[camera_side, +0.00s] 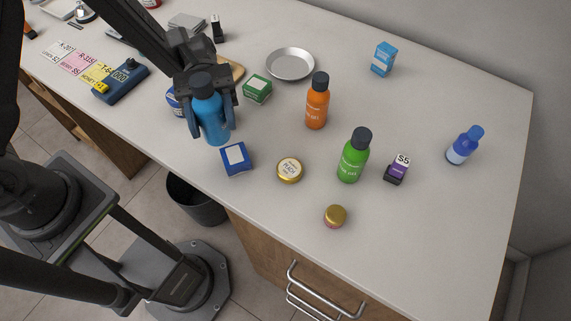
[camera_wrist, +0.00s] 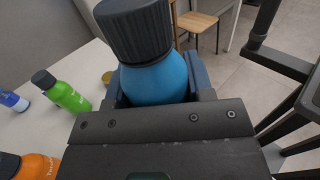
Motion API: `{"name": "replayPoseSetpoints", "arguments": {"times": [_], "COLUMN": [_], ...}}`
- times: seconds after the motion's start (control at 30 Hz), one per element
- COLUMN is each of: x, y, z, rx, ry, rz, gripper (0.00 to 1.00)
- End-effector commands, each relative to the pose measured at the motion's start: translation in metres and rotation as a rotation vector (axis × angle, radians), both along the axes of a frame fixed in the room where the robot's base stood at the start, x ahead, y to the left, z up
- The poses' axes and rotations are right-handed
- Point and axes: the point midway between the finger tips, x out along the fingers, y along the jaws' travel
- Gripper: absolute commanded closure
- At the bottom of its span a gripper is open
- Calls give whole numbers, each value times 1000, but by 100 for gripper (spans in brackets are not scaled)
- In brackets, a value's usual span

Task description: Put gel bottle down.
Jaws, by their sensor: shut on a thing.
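A blue gel bottle (camera_side: 213,122) with a dark cap stands upright between the fingers of my gripper (camera_side: 208,105) at the left of the counter. In the wrist view the bottle (camera_wrist: 155,82) fills the space between the fingers, its black cap towards the camera. My gripper (camera_wrist: 153,90) is shut on it. The bottle's base looks at or just above the counter top; I cannot tell if it touches. The fingers hide part of its sides.
A dark blue box (camera_side: 236,160) lies close in front of the bottle, and a green box (camera_side: 257,89) behind it. An orange bottle (camera_side: 317,103), a green bottle (camera_side: 353,158) and a gold tin (camera_side: 289,170) stand to the right. The counter's front edge is near.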

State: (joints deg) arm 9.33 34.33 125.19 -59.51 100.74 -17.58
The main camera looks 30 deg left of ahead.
Motion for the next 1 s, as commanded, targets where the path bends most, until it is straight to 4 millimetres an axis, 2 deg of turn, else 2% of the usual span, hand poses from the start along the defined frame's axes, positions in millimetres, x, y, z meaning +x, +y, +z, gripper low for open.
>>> {"name": "replayPoseSetpoints", "arguments": {"times": [0.1,0.2,0.3,0.4,0.57,0.8,1.0], "x": [35,59,77,86,83,68,60], "y": [-8,-10,-9,-9,-29,-80,-112], "z": [14,23,29,32,21,-12,-31], "rx": [0,-2,-2,0,1,2,0], "ry": [-4,-4,-2,-2,3,2,0], "rz": [199,331,423,473,487,484,487], "gripper": [79,79,79,79,79,79,79]}}
